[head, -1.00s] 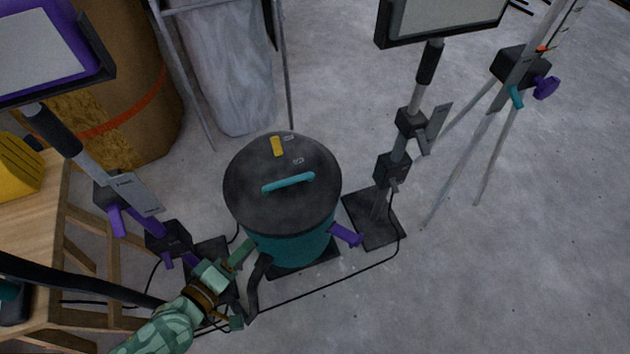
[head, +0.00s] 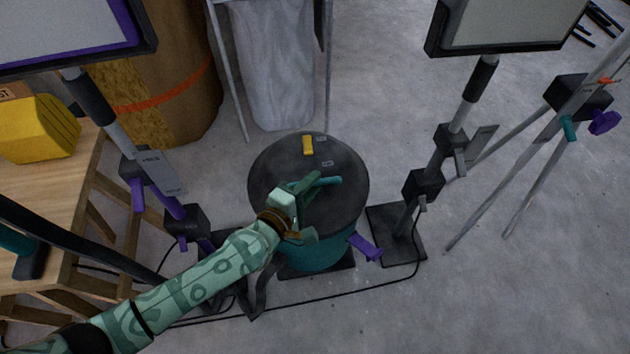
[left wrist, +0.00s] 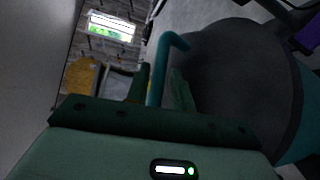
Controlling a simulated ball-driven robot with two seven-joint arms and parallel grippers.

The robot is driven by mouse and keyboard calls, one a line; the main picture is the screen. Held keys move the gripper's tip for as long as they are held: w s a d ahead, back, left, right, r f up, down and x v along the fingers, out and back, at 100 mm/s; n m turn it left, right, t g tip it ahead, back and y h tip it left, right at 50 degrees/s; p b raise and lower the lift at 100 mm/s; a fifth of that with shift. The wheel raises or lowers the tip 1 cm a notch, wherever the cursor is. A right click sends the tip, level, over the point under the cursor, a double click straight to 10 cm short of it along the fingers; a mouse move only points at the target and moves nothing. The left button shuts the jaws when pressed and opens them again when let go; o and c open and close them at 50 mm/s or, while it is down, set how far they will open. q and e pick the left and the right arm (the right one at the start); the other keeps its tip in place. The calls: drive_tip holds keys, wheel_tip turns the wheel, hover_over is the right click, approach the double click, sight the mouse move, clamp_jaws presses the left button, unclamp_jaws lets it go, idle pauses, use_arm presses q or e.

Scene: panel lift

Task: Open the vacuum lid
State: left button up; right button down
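The vacuum is a teal drum (head: 318,256) with a round dark lid (head: 342,208), which sits flat on the drum. A teal bar handle (head: 329,181) crosses the lid, its left part hidden by my left gripper (head: 308,187). A yellow piece (head: 308,145) is on the lid's far side. In the left wrist view the handle (left wrist: 160,72) runs between the two dark green fingers of my left gripper (left wrist: 161,88). The fingers are apart, with a gap showing beside the handle. My right gripper is not in view.
A purple spout (head: 365,246) sticks out at the drum's lower right. Stands with panels rise on both sides, the right one on a dark base (head: 397,240). A wooden table (head: 55,190) is at left. A cable crosses the floor in front.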

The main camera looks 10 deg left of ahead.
use_arm(q)
drive_tip(key=shift+w+d+f, duration=0.1)
drive_tip(key=shift+w+d, duration=0.25)
drive_tip(key=shift+w, duration=0.3)
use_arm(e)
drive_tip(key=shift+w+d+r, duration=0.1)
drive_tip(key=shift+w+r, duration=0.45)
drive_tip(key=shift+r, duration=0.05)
use_arm(q)
clamp_jaws()
